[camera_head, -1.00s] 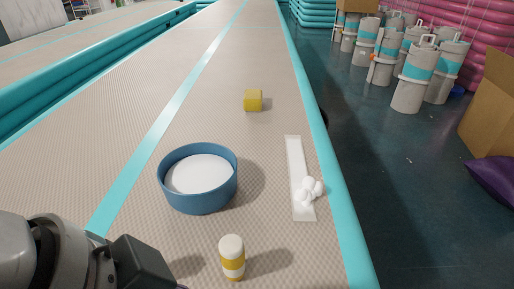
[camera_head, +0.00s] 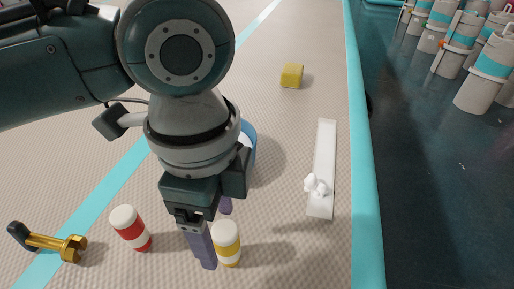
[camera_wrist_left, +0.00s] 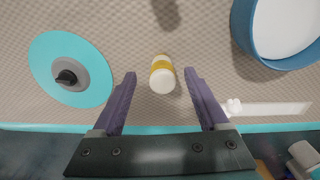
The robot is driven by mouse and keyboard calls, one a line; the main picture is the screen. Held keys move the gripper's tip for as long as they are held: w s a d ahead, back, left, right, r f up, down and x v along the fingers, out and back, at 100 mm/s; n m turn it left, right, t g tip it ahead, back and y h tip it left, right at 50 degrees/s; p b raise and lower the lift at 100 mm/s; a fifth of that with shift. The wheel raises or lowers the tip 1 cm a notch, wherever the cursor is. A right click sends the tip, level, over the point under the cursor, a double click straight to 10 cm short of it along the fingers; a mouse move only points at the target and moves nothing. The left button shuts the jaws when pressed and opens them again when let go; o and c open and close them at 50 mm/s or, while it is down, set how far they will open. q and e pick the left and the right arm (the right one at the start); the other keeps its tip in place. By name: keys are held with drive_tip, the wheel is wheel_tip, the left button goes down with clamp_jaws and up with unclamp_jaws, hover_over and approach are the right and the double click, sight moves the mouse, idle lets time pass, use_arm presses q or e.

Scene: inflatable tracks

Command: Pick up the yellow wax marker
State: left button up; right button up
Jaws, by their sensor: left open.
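The yellow wax marker (camera_head: 229,245), a short white cylinder with yellow bands, stands on the beige textured surface near the front. In the left wrist view the marker (camera_wrist_left: 161,80) lies between the two purple fingers of my left gripper (camera_wrist_left: 160,74), near their tips, with a visible gap on each side. In the head view my left gripper (camera_head: 215,238) points down at the marker, one finger just left of it; the other finger is mostly hidden. The gripper is open and holds nothing. My right gripper is not seen.
A red-banded white cylinder (camera_head: 131,229) and a gold piece with a black knob (camera_head: 48,243) are to the left. A blue bowl (camera_wrist_left: 240,32) is mostly behind my arm. A white strip (camera_head: 323,165) and yellow block (camera_head: 292,75) lie right. A teal disc (camera_wrist_left: 84,93) lies nearby.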

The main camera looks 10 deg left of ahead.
use_arm(q)
drive_tip(key=f, duration=0.1)
drive_tip(key=f+b, duration=0.1)
drive_tip(key=f, duration=0.1)
drive_tip(key=shift+w+d+f+b, duration=0.1)
drive_tip(key=shift+d+f+b, duration=0.05)
drive_tip(key=shift+d+b, duration=0.15)
drive_tip(key=shift+f, duration=0.5)
clamp_jaws()
